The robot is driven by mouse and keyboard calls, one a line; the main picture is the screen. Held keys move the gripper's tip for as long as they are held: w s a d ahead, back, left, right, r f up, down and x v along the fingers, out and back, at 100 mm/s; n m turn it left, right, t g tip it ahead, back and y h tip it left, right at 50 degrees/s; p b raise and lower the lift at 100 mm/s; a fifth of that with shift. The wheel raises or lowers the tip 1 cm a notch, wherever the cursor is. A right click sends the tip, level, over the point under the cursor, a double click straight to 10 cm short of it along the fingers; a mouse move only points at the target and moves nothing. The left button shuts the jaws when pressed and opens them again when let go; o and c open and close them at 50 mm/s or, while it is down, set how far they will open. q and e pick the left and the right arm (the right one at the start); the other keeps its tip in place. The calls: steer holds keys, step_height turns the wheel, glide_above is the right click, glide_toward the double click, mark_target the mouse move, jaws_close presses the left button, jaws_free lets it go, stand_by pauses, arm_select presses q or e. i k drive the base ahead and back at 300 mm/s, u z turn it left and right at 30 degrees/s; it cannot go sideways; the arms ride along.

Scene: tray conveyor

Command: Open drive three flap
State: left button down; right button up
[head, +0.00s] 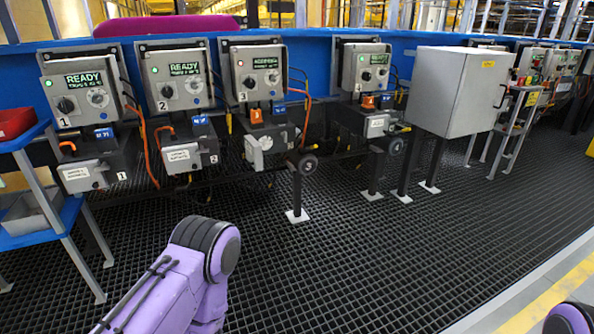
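Drive three (255,90) is a grey control box marked 3 on the blue wall, with a green-lit screen whose text I cannot read surely. Below it sits a dark lower unit with an orange part (256,116) and a blue tag (279,107). A pale flap-like plate (253,155) is at the front of that unit, with a round part beside it. It is too small to tell whether the flap is open or shut. Purple links of my arms show at the bottom centre-left and bottom right corner. Neither gripper is in view, and nothing of mine touches drive three.
Drives one (83,88) and two (178,80) stand to the left, both screens reading READY. A fourth drive (363,70) and a large grey cabinet (455,90) stand right. The black grid floor is clear in front.

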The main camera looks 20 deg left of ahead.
mark_target(254, 150)
steer(key=z, duration=0.35)
steer(key=i, duration=1.6)
steer(key=u, duration=0.55)
